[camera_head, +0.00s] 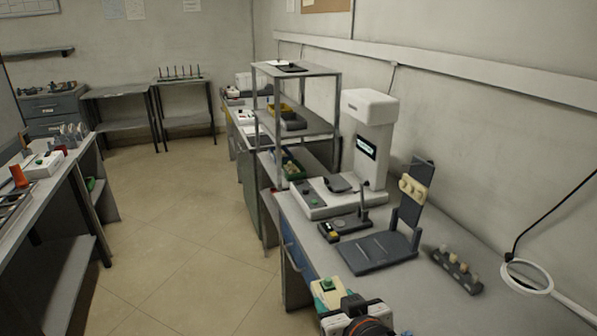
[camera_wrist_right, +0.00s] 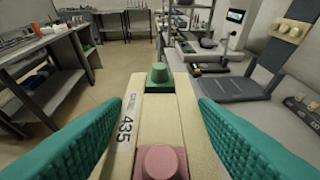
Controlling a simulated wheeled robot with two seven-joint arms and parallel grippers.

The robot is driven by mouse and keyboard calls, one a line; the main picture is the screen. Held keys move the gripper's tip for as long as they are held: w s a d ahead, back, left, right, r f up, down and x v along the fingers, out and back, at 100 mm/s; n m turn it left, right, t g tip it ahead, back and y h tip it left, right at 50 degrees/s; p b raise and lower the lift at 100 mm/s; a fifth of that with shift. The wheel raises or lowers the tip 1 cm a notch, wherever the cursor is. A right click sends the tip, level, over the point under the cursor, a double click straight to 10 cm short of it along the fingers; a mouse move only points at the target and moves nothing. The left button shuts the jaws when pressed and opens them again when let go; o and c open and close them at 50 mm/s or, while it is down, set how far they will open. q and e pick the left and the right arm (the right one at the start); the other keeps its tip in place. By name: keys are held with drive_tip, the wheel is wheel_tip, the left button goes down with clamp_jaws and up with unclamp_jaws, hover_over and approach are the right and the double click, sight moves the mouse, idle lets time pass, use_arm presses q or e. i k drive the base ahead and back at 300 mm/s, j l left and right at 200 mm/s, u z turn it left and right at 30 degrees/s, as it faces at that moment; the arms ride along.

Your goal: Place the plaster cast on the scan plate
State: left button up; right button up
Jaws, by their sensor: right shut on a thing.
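My right gripper (camera_head: 336,299) is low in the head view, at the near edge of the right-hand bench. It is shut on a cream block, which I take to be the plaster cast (camera_head: 323,288). In the right wrist view the teal finger pads flank the cast (camera_wrist_right: 125,123), which bears a green knob, a pink knob and a label reading 435. A white scanner-like machine (camera_head: 371,145) stands on the bench; the small dark plate (camera_head: 340,183) on its base looks like the scan plate. It is empty and well apart from the cast. My left gripper is not in view.
A dark grey tray (camera_head: 378,252) with an upright panel stands between my gripper and the machine. A small black device (camera_head: 345,228) lies beside it. A rack of small pieces (camera_head: 457,270) and a ring lamp (camera_head: 527,276) are at right. A metal shelf (camera_head: 297,70) stands behind.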

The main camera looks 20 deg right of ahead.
sight(338, 181)
drive_tip(key=i+j, duration=0.6)
drive_tip(key=i, duration=0.25)
drive_tip(key=i+z, duration=0.1)
drive_tip(key=z, duration=1.1)
